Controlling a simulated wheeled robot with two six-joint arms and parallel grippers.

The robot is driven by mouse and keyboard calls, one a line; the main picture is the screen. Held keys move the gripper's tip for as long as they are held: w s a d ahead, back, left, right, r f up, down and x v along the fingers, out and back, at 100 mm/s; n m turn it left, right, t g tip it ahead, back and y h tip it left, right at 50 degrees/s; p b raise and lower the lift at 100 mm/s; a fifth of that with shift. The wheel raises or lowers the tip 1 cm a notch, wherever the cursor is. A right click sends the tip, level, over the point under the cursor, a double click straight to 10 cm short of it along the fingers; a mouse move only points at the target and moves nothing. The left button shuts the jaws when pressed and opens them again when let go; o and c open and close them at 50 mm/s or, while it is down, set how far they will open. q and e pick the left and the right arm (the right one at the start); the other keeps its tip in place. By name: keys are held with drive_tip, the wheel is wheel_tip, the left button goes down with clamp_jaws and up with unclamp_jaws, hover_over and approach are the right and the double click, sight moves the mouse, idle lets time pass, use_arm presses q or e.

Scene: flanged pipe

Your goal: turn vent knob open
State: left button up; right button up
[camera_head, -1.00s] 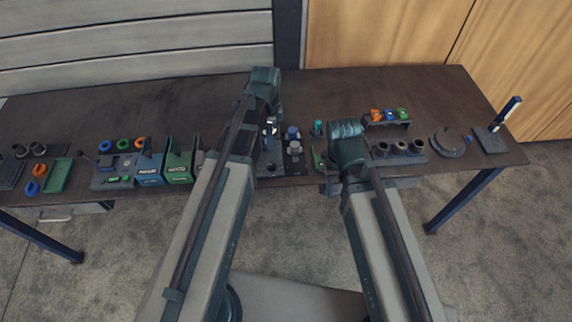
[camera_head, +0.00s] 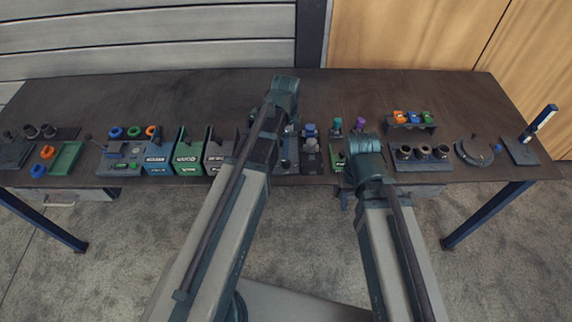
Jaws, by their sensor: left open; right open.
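Small fixtures stand mid-bench between my two arms. One is a dark block with a blue round knob (camera_head: 310,130) on top; I cannot tell whether this is the vent knob, or its turn position. A teal-capped piece (camera_head: 336,124) and a purple-capped piece (camera_head: 360,123) stand to its right. My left gripper (camera_head: 290,129) is mostly hidden behind its own arm; what shows is open, left of the blue knob, contact unclear. My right gripper is hidden behind its wrist, right of these fixtures.
On the dark bench (camera_head: 200,95), blue, green and grey bins (camera_head: 188,153) stand left of my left arm. A rack of dark cups (camera_head: 422,153), a round lidded disc (camera_head: 474,152) and an upright blue-white handle (camera_head: 540,121) stand to the right. The back strip is clear.

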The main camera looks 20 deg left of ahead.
sight(286, 161)
use_arm(q)
wheel_tip(286, 161, down, 7)
drive_tip(key=b, duration=0.5)
drive_tip(key=shift+r, duration=0.2)
clamp_jaws()
